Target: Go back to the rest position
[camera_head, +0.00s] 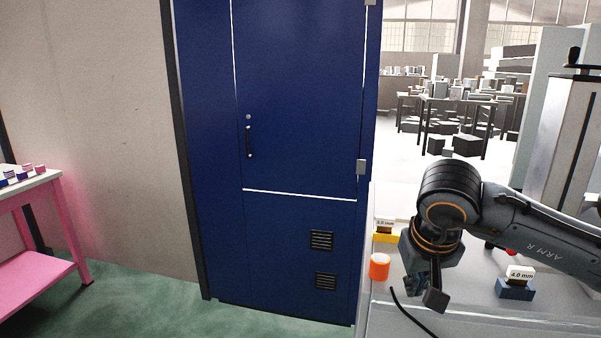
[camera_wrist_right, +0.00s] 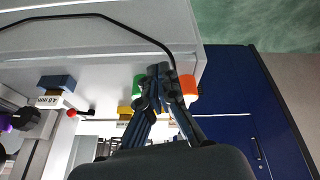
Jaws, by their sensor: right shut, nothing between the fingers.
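My right gripper (camera_head: 428,293) hangs at the end of the right arm over the left end of a grey worktop. In the right wrist view its fingers (camera_wrist_right: 163,80) meet at the tips, shut with nothing between them. An orange cylinder (camera_head: 379,266) stands on the worktop just left of the gripper, and it also shows in the right wrist view (camera_wrist_right: 188,86). A green cylinder (camera_wrist_right: 139,86) shows behind the fingers in the right wrist view. My left gripper is in neither view.
A blue holder (camera_head: 515,289) labelled 4.0 mm sits right of the gripper, below the forearm. A yellow holder (camera_head: 386,238) stands behind. A black cable (camera_head: 412,315) lies at the worktop's front. A closed blue door (camera_head: 300,130) is left; a pink table (camera_head: 40,270) stands far left.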

